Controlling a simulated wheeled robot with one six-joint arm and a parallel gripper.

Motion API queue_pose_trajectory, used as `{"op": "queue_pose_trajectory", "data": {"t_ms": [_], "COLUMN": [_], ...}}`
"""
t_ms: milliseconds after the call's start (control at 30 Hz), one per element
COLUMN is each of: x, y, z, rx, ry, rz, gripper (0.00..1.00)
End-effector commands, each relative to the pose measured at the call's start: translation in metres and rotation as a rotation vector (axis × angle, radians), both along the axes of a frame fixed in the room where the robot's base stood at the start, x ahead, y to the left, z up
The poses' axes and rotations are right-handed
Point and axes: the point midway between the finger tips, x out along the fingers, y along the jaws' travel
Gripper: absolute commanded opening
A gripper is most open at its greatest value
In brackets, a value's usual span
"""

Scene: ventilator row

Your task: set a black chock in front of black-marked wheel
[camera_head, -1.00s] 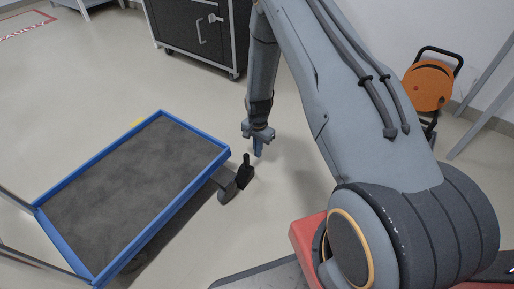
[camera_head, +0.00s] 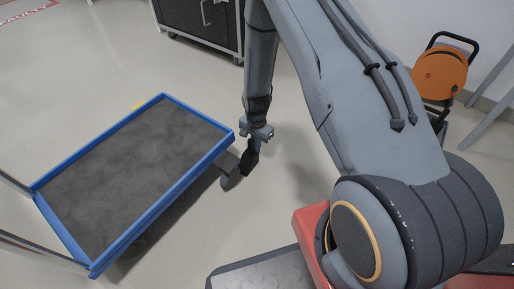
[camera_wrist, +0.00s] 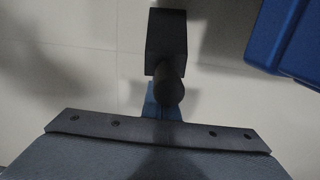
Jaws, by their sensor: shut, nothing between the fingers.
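The black chock (camera_head: 250,162) with its upright handle stands on the floor close to a grey cart wheel (camera_head: 228,181), at the cart's right corner. A dark block (camera_head: 230,162) shows above that wheel; a black wheel mark is not clear. My gripper (camera_head: 257,134) is right at the chock's handle, its fingertips largely hidden there. In the wrist view the chock (camera_wrist: 165,38) lies just beyond my blue fingers (camera_wrist: 160,103), and its round handle end overlaps them in the picture. The fingers are shut with nothing between them.
The blue-rimmed cart (camera_head: 190,188) with a dark grey deck stands at the left; its blue edge (camera_wrist: 290,40) shows in the wrist view. A dark cabinet (camera_head: 200,18) on casters is at the back. An orange reel (camera_head: 440,73) stands at the right.

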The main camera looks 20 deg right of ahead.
Motion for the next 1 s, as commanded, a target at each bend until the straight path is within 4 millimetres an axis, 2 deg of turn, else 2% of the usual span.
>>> {"op": "queue_pose_trajectory", "data": {"t_ms": [300, 667, 833, 1000], "x": [-0.017, -0.017, -0.013, 0.0], "y": [0.022, 0.023, 0.015, -0.009], "z": [0.002, 0.0, 0.0, -0.001], "rx": [0.0, 0.0, 0.0, 0.0], "ry": [0.002, 0.001, 0.0, 0.0], "rz": [0.003, 0.0, -0.001, -0.004], "gripper": [0.0, 0.0, 0.0, 0.0]}}
